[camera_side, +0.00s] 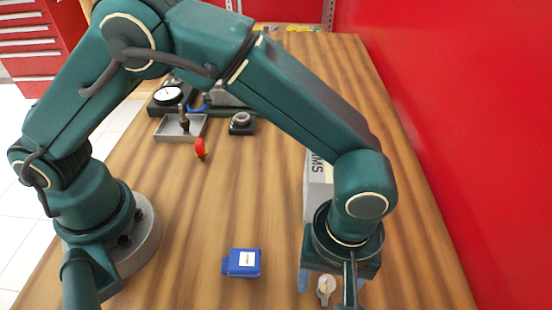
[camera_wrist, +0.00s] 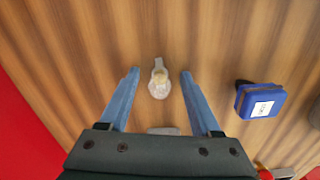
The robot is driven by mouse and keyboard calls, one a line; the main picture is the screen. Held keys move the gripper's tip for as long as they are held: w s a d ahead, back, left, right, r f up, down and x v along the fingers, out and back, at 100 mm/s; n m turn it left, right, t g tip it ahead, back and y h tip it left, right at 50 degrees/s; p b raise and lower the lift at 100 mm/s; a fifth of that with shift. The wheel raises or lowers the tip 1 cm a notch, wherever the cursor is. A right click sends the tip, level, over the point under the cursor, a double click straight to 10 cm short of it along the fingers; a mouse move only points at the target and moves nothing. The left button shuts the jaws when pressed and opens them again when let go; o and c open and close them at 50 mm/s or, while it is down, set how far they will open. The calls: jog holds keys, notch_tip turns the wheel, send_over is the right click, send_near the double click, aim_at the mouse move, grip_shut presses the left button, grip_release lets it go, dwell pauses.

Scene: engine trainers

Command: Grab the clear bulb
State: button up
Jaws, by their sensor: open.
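The clear bulb (camera_wrist: 159,82) lies on the wooden table, with its glass and pale base visible in the wrist view. In the side view the bulb (camera_side: 325,287) shows near the bottom edge, beside my gripper fingers. My gripper (camera_wrist: 160,72) is open, with its two blue fingers apart on either side of the bulb. In the side view my gripper (camera_side: 326,290) points down, and one finger is partly hidden by the arm. I cannot tell how far the fingertips are above the table.
A blue box (camera_side: 241,263) with a white label lies left of my gripper. A grey-white box (camera_side: 318,188) stands behind my wrist. A metal tray (camera_side: 170,130), a red item (camera_side: 201,148) and a dial gauge (camera_side: 168,96) sit farther back. A red wall (camera_side: 450,110) runs along the right.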

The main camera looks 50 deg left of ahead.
grip_shut()
